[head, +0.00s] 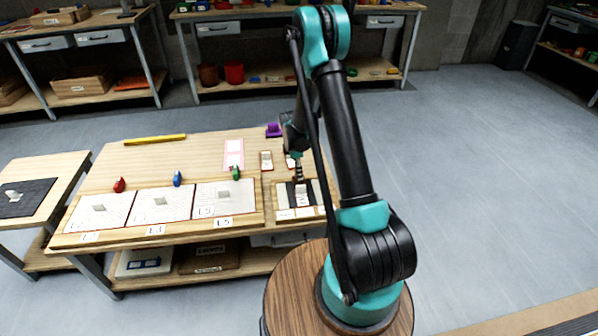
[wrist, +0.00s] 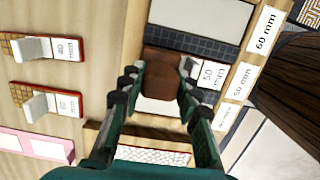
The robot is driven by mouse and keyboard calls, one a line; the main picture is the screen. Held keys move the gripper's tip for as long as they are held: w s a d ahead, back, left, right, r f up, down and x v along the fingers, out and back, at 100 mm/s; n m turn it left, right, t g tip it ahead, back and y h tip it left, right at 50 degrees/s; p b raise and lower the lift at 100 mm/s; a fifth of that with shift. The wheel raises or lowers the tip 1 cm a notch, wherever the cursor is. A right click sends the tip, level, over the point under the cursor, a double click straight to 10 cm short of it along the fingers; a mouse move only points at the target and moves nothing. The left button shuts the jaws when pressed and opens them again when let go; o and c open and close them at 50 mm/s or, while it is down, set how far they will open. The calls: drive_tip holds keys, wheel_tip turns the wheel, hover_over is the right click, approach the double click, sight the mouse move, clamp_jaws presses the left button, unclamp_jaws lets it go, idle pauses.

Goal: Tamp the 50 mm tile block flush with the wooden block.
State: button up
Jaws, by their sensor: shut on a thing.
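My gripper (wrist: 161,68) is shut on a brown wooden block (wrist: 163,62) in the wrist view. The block sits over a row of tiles on a rack. The 50 mm tile block (wrist: 208,76), white with a black "50 mm" label, is under and beside the wooden block, partly hidden by it and a finger. I cannot tell whether the two touch or how high the tile stands. In the head view my gripper (head: 299,181) points down over the rack (head: 285,214) at the table's right end; the wooden block is too small to make out there.
A 60 mm slot label (wrist: 265,28) and a 50 mm slot label (wrist: 243,81) line the rack's edge. A tile on a 40 mm holder (wrist: 35,48) stands apart. White panels (head: 163,203), clamps and a yellow bar (head: 154,139) occupy the table's left and back.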

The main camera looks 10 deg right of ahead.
idle(0.4)
drive_tip(key=shift+r, duration=3.45)
